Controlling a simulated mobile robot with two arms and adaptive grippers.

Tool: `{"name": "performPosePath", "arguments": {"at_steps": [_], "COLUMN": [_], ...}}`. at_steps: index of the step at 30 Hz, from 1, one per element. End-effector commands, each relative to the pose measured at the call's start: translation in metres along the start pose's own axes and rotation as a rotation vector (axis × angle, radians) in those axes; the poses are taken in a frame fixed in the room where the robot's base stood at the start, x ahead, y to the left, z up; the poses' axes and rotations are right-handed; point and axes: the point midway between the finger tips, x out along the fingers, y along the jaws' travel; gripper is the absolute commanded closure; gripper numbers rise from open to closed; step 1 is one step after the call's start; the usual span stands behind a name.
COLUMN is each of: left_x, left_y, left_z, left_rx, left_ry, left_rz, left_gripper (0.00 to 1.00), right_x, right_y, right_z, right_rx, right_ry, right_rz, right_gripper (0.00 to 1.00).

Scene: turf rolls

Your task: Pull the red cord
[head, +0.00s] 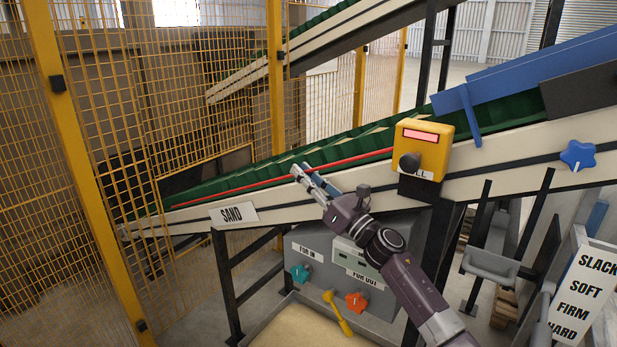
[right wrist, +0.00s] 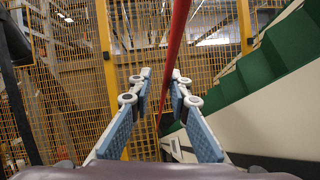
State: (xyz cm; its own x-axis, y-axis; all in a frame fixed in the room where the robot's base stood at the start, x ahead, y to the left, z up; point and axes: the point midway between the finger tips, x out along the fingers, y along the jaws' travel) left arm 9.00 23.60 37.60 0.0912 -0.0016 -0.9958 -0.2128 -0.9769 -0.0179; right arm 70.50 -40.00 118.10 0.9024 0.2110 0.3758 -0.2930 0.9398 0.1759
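The red cord (head: 240,186) runs along the green conveyor belt, slanting up to a yellow pull-switch box (head: 436,145) with a pink lit panel and a black knob. My right gripper (head: 302,171) is at the cord, left of the box. In the right wrist view the cord (right wrist: 172,52) passes through the gap between the fingertips of my right gripper (right wrist: 161,75). The fingers are apart and not closed on the cord; whether one touches it I cannot tell. My left gripper is not in view.
Yellow mesh fencing (head: 190,90) stands at left. Below are a grey cabinet (head: 310,250) with knobs and a sand bin (head: 290,335). A blue star knob (head: 577,155) is at right.

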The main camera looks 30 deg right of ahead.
Motion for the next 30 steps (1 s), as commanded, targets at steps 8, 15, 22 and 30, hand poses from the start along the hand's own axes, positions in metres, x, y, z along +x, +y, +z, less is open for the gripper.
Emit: {"name": "performPosePath", "arguments": {"at_steps": [8, 15, 22, 30], "left_x": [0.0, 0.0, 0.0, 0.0], "left_y": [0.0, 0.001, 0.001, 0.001], "left_z": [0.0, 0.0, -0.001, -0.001], "left_rx": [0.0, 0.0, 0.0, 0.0], "left_ry": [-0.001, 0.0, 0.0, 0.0], "left_rz": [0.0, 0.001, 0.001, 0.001], "left_gripper": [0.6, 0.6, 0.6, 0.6], "right_x": [-0.028, -0.076, -0.111, -0.121], "right_y": [0.002, 0.0, -0.001, -0.002], "right_z": [-0.002, -0.002, -0.001, 0.0], "right_rx": [0.002, 0.003, 0.002, 0.001], "right_ry": [0.004, 0.003, 0.0, 0.0], "right_rz": [0.005, 0.001, -0.001, -0.001], "right_gripper": [0.86, 0.86, 0.86, 0.86]}}
